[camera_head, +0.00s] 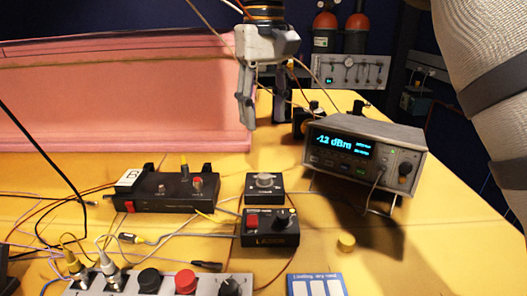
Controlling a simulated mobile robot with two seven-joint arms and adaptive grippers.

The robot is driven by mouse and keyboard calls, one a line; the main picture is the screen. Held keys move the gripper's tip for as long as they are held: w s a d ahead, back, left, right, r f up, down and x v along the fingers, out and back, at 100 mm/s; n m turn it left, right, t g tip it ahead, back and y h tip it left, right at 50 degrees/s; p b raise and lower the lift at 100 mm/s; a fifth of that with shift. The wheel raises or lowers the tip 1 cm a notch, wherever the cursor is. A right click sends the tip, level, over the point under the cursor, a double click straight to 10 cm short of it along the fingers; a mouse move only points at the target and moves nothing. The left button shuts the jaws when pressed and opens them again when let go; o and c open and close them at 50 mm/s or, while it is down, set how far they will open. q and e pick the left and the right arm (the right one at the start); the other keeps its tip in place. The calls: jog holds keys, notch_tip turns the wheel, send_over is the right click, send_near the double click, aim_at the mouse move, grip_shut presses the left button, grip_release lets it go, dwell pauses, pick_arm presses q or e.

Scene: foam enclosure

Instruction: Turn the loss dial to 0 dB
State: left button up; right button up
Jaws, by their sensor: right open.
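A small black box (252,196) with a round grey dial (264,180) sits on the yellow table, right of centre. It looks like the loss dial, but its markings are too small to read. In front of it is a black box labelled LASER (270,239) with a red switch and a black knob. My left gripper is not in view.
A long black device (163,196) with cables stands left of the dial box. A grey panel (160,287) with knobs and connectors is at the front. Pink foam (110,100) walls the back left. Loose cables cross the table.

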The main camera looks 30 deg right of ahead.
aim_at(264, 175)
jog(key=f, duration=0.7)
jog(key=s+f, duration=0.1)
jog(key=f, duration=0.3)
jog(key=shift+a+f, duration=0.25)
jog(key=shift+f, duration=0.1)
jog(key=shift+c, duration=0.4)
grip_shut()
